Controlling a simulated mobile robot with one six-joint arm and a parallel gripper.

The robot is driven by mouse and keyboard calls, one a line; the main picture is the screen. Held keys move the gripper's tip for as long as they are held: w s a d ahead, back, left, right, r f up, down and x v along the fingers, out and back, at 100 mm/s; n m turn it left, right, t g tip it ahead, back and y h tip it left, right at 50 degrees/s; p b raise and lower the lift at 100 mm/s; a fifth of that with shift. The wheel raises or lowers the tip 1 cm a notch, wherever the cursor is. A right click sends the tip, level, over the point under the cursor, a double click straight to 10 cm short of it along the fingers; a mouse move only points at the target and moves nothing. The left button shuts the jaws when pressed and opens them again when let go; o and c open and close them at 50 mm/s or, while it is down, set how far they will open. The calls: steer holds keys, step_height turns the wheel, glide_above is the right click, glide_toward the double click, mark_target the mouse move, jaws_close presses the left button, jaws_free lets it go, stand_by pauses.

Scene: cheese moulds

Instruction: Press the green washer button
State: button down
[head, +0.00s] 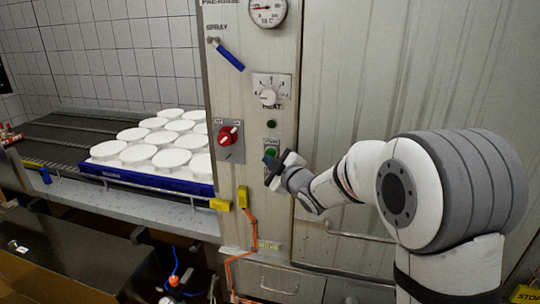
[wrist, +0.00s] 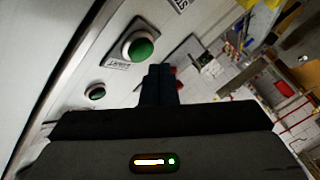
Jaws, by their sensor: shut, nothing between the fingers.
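The green button (wrist: 140,49) is a domed green cap in a silver ring on the pale machine panel, in the upper left of the wrist view. A label sits beside it. In the head view the button area is largely covered by my gripper (head: 271,162). My gripper, also in the wrist view (wrist: 160,72), is shut and empty. Its dark fingertips point toward the panel and appear just right of and below the button in the wrist view. They look apart from it; the exact gap cannot be told.
A smaller green lamp (head: 271,124) sits above my gripper on the panel. A red rotary switch (head: 228,135), a heat dial (head: 267,97) and a blue spray lever (head: 229,56) are nearby. White moulds (head: 137,154) stand in a blue tray (head: 130,183) to the left.

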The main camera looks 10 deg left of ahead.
steer(key=shift+w, duration=0.15)
steer(key=shift+w, duration=0.3)
steer(key=shift+w+d+b, duration=0.1)
steer(key=shift+w+b, duration=0.2)
steer(key=shift+w, duration=0.15)
stand_by(0.8)
steer(key=shift+s+b, duration=0.75)
steer(key=shift+s, duration=0.15)
steer(key=s+b, duration=0.2)
steer(key=s, duration=0.1)
steer(key=s+b, duration=0.1)
steer(key=s, duration=0.1)
steer(key=shift+a, duration=0.3)
